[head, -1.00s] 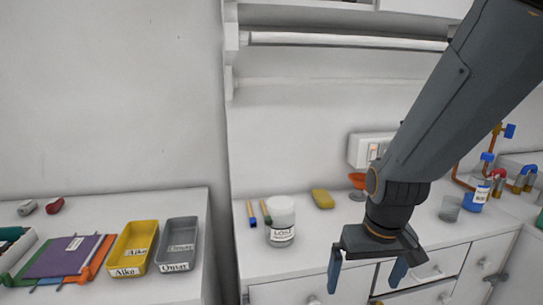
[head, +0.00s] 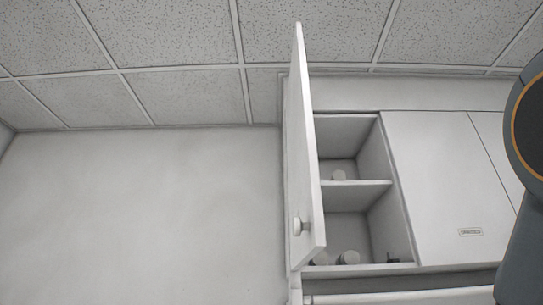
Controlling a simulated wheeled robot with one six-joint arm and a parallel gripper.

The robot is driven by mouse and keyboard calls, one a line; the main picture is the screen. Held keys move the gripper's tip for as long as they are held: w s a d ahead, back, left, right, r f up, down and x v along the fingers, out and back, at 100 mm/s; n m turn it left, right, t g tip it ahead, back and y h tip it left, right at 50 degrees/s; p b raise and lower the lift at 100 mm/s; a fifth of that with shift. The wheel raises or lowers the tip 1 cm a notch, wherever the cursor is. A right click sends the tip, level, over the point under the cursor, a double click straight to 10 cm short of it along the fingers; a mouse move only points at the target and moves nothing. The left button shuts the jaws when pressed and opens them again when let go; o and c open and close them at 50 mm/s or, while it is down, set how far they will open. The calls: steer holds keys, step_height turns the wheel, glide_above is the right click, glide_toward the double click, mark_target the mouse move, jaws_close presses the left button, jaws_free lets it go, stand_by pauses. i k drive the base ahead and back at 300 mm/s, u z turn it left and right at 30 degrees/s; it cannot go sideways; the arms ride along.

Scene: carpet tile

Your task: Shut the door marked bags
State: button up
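An open white cabinet door (head: 302,150) stands out from the left end of a wall cabinet in the head view. My gripper is out of the picture; only part of my arm shows at the right edge.
A few small items stand inside, including a pale round one (head: 348,257) at the bottom. A closed door (head: 440,170) to the right carries a small label too small to read surely. A rail (head: 390,298) runs below. The wall at left is bare.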

mark_target(307, 229)
steer(key=u, duration=0.4)
steer(key=k, duration=0.95)
steer(key=u, duration=0.6)
steer(key=i, duration=1.4)
steer(key=z, duration=0.9)
